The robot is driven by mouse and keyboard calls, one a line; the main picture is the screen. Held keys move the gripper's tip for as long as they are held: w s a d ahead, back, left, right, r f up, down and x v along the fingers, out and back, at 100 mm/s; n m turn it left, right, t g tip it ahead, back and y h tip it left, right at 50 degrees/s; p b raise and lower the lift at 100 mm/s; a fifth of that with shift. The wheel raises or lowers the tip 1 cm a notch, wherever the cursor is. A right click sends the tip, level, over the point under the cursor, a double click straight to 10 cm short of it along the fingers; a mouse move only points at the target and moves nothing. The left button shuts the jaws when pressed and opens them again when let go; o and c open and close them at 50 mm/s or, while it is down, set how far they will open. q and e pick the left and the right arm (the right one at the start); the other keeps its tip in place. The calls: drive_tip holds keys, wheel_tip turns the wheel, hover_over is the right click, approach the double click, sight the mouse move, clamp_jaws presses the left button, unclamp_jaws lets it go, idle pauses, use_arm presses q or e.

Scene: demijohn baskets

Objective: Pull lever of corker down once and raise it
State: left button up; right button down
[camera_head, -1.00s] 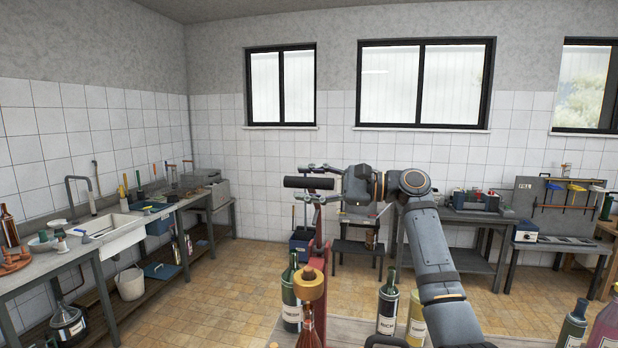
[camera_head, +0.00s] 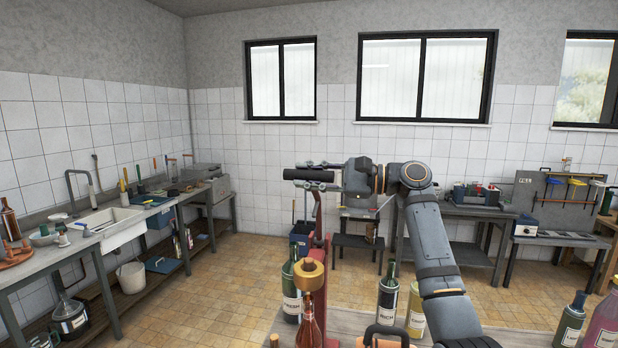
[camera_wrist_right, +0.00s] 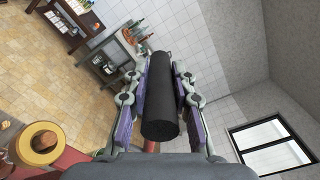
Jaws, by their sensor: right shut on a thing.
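The corker has a red upright column (camera_head: 315,246) and a black cylindrical lever handle (camera_head: 308,175) at its top. My right gripper (camera_head: 322,175) is shut on this handle, its arm coming in from the right. In the right wrist view, the black handle (camera_wrist_right: 160,97) lies lengthwise between the two fingers (camera_wrist_right: 158,95). The corker's round gold-orange head (camera_head: 309,273) is below the handle, over a dark red bottle (camera_head: 308,322). The head also shows at the lower left of the right wrist view (camera_wrist_right: 40,143). My left gripper is not in view.
Green wine bottles (camera_head: 292,291) and (camera_head: 388,291) and a yellow-labelled bottle (camera_head: 416,310) stand close by on the table (camera_head: 350,320). A dark bottle (camera_head: 571,322) and a pink one (camera_head: 606,325) stand at the right. Air around the handle looks clear.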

drive_tip(key=s+a+f+n+b, duration=0.3)
drive_tip(key=s+f+n+b, duration=0.2)
drive_tip(key=s+f+b, duration=0.5)
drive_tip(key=shift+s+a+f+n+b, duration=0.25)
drive_tip(key=shift+f+b, duration=0.8)
drive_tip(key=shift+b, duration=1.6)
drive_tip(key=shift+w+d, duration=0.1)
drive_tip(key=c, duration=1.1)
unclamp_jaws()
drive_tip(key=shift+d, duration=0.1)
drive_tip(key=v, duration=1.2)
